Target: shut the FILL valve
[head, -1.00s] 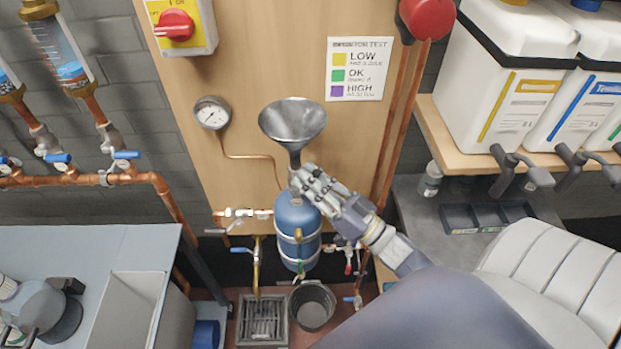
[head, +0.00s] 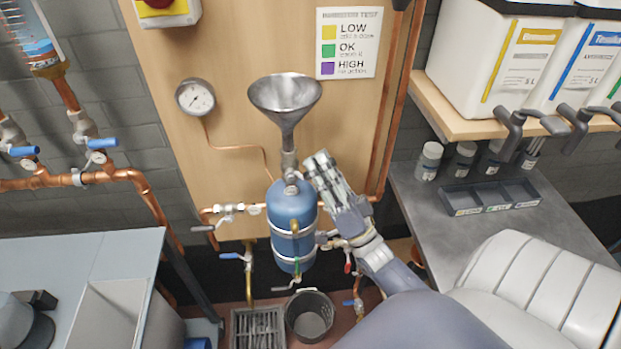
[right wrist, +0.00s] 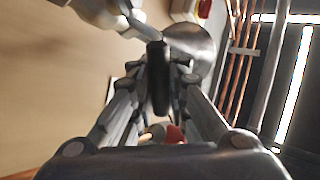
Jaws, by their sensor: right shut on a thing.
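A steel funnel (head: 285,95) stands on a short metal neck with a valve fitting (head: 290,175) above the blue vessel (head: 291,225). I take this fitting for the FILL valve; no FILL label can be read. My right gripper (head: 316,164) is just right of the fitting. In the right wrist view my gripper (right wrist: 158,85) is shut on a dark lever (right wrist: 158,70), with the funnel (right wrist: 192,45) just beyond. The fingers hide much of the lever in the head view, so its exact angle cannot be told. My left gripper is not in view.
A gauge (head: 195,97) hangs on the wooden panel at left. Other valves with levers, one red (head: 348,263), surround the vessel's lower part. A bucket (head: 310,315) and floor grate (head: 258,328) lie below. White jugs (head: 490,60) stand on the right shelf.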

